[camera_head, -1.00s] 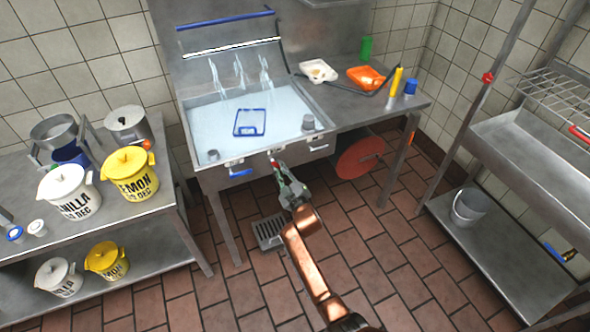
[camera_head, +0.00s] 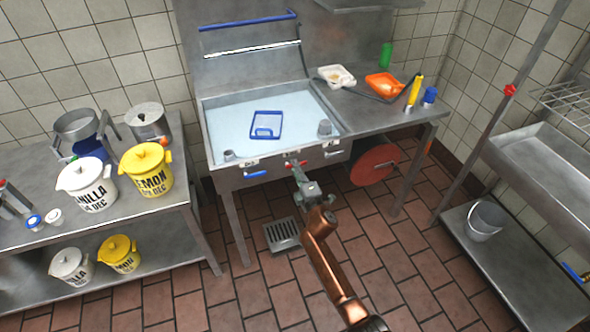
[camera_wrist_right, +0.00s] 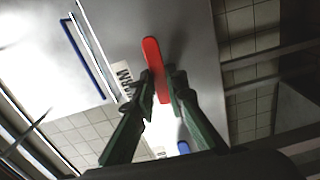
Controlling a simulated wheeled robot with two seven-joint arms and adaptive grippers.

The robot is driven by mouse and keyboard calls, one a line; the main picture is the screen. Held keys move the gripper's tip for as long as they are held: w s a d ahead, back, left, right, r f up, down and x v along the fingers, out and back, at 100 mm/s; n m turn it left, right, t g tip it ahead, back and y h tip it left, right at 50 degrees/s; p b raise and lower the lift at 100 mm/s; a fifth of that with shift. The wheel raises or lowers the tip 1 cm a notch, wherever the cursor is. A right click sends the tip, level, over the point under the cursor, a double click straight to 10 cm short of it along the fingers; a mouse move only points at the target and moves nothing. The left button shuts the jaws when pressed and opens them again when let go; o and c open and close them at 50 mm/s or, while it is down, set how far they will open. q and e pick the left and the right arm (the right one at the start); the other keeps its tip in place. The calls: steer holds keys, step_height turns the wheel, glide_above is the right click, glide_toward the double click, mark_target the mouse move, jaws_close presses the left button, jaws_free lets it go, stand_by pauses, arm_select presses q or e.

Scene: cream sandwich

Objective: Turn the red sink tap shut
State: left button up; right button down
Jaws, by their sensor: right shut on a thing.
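In the right wrist view the red tap lever (camera_wrist_right: 152,52) shows as a long bar between my fingers, beside a label reading "WARM" (camera_wrist_right: 122,75). My right gripper (camera_head: 297,172) is at the sink front, shut on the red lever; in the right wrist view its green fingers (camera_wrist_right: 162,85) close on it from both sides. No water streams show over the basin. My left gripper is not in view.
A red disc (camera_head: 375,164) hangs below the counter at right. A floor grate (camera_head: 283,235) lies below the sink. Pots (camera_head: 146,170) crowd the left table. The floor in front is clear.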

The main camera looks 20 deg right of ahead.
steer(key=shift+n, duration=0.4)
steer(key=c, duration=1.9)
jaws_free()
steer(key=shift+c, duration=0.2)
steer(key=s, duration=1.2)
